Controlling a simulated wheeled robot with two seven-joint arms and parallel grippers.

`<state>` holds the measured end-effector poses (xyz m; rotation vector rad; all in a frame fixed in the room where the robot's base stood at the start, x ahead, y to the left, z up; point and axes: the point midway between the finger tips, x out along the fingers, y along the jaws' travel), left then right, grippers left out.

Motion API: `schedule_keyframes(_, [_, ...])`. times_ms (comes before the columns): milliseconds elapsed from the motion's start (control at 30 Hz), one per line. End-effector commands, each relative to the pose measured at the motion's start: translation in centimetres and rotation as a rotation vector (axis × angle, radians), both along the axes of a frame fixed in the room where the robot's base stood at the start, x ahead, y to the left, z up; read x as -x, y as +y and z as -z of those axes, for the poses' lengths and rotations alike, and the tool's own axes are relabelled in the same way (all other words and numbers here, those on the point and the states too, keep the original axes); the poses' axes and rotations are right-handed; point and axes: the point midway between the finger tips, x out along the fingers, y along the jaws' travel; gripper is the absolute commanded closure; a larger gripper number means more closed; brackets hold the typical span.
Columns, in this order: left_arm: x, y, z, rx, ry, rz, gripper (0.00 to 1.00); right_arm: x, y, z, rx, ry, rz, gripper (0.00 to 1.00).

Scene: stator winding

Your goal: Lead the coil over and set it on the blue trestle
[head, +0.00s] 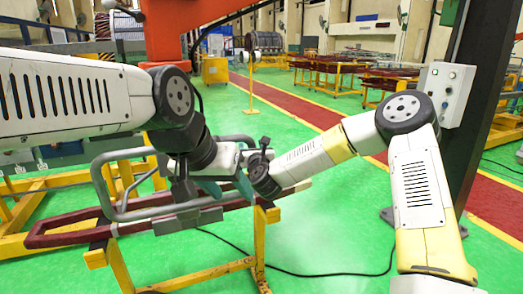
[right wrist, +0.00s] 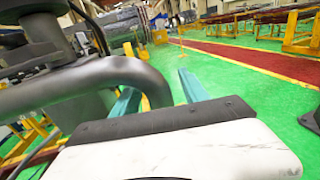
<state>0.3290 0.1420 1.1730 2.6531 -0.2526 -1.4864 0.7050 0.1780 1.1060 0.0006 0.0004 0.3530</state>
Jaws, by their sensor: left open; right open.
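The coil (head: 70,225) is a long dark red loop, lying level across yellow supports in the left half of the head view. A grey tubular frame (head: 102,185) stands at it, with a grey block (head: 188,220) at its foot. Whether either gripper touches the tube I cannot tell. I make out no blue trestle.
A yellow trestle (head: 118,265) stands under the coil. A black cable (head: 330,274) lies on the green floor. A dark post with a grey control box (head: 446,92) rises at the right. Red-topped yellow tables (head: 330,62) stand farther back. Green floor right of the trestle is mostly clear.

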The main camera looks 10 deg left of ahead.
Motion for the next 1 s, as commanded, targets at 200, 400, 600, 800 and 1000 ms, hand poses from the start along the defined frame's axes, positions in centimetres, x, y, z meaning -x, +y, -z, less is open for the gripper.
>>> schedule_keyframes(200, [0.0,0.0,0.0,0.0,0.0,0.0,0.47,-0.57,0.23,0.0,0.001,0.0,-0.001,0.48])
schedule_keyframes(400, [0.0,0.0,0.0,0.0,0.0,0.0,0.47,-0.56,0.22,0.0,0.001,0.0,-0.001,0.58])
schedule_keyframes(600, [0.0,0.0,0.0,0.0,0.0,0.0,0.47,-0.55,0.21,0.0,0.001,0.0,-0.001,0.97])
schedule_keyframes(800, [0.0,0.0,0.0,0.0,0.0,0.0,0.47,-0.54,0.22,0.0,0.001,0.0,-0.001,1.0])
schedule_keyframes(1000, [0.0,0.0,0.0,0.0,0.0,0.0,0.47,-0.54,0.21,-0.01,0.001,0.0,-0.001,1.0])
